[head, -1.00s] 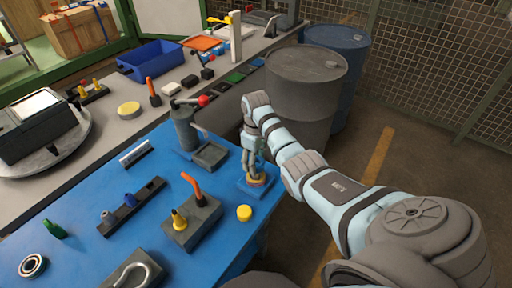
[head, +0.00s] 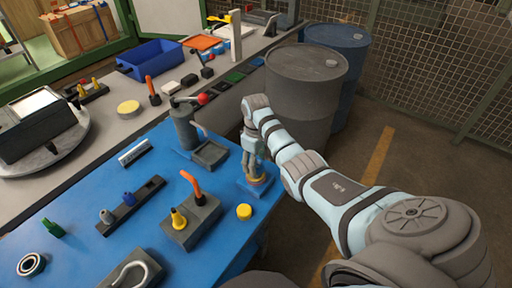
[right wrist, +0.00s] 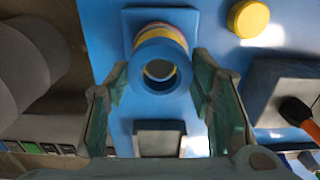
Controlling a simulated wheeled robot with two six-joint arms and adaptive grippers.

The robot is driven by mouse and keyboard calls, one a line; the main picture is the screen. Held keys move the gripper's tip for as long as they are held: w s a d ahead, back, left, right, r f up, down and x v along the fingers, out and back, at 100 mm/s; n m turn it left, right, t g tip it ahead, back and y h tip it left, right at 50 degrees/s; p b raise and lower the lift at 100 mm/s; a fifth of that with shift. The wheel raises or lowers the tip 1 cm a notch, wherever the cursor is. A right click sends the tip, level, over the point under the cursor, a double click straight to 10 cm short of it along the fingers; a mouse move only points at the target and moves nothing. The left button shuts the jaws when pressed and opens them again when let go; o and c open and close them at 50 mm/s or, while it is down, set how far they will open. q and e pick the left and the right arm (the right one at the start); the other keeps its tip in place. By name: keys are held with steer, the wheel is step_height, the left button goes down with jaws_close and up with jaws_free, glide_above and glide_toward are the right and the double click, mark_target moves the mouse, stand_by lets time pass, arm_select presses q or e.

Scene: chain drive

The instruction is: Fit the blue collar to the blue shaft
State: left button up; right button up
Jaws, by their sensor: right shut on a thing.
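The blue collar (right wrist: 158,84) shows in the right wrist view as a ring between my two right fingers, its grey-looking bore facing the camera. My right gripper (right wrist: 160,78) is shut on it; it also shows in the head view (head: 257,172) at the right part of the blue table. Beyond the collar is a banded yellow and pinkish round part (right wrist: 163,32) on a square blue base plate (right wrist: 187,22). The blue shaft cannot be made out clearly, and whether the collar is around it cannot be told. My left gripper is not in view.
A dark block with an orange hook and yellow cone (head: 193,222) and a lever press (head: 186,128) stand nearby. Barrels (head: 307,85) stand behind my right arm. The blue table's front edge is close.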

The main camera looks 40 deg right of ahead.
steer(key=shift+f+b, duration=0.95)
steer(key=shift+f, duration=0.65)
steer(key=o, duration=1.6)
step_height(320, 180, up, 8)
steer(key=shift+f, duration=0.2)
